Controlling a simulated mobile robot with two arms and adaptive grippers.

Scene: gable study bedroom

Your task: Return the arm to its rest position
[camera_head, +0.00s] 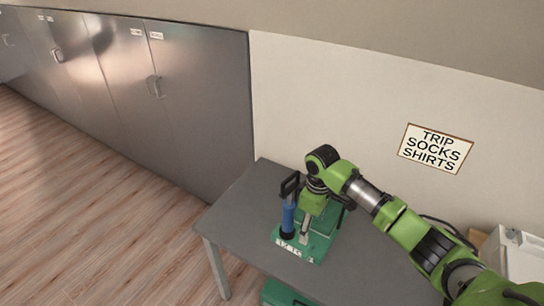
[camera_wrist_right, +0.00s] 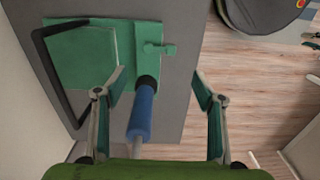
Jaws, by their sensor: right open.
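My right arm (camera_head: 400,222) reaches in from the right of the head view over a grey table. My right gripper (camera_head: 322,222) points down over a green base (camera_head: 316,250) on the table. In the wrist view the right gripper (camera_wrist_right: 158,75) is open, its two fingers apart. A blue cylinder with a black collar (camera_wrist_right: 141,112) shows between them, and I see no finger touching it. The blue cylinder (camera_head: 288,217) stands upright beside the gripper in the head view, with a black handle-like part above it. My left gripper is not in view.
The grey table (camera_head: 235,222) has bare surface left of the green base. Grey metal cabinets (camera_head: 200,90) line the left wall. A white box-like object (camera_head: 522,258) is at the right. A sign (camera_head: 436,148) hangs on the wall. A green object (camera_head: 285,294) shows below the table edge.

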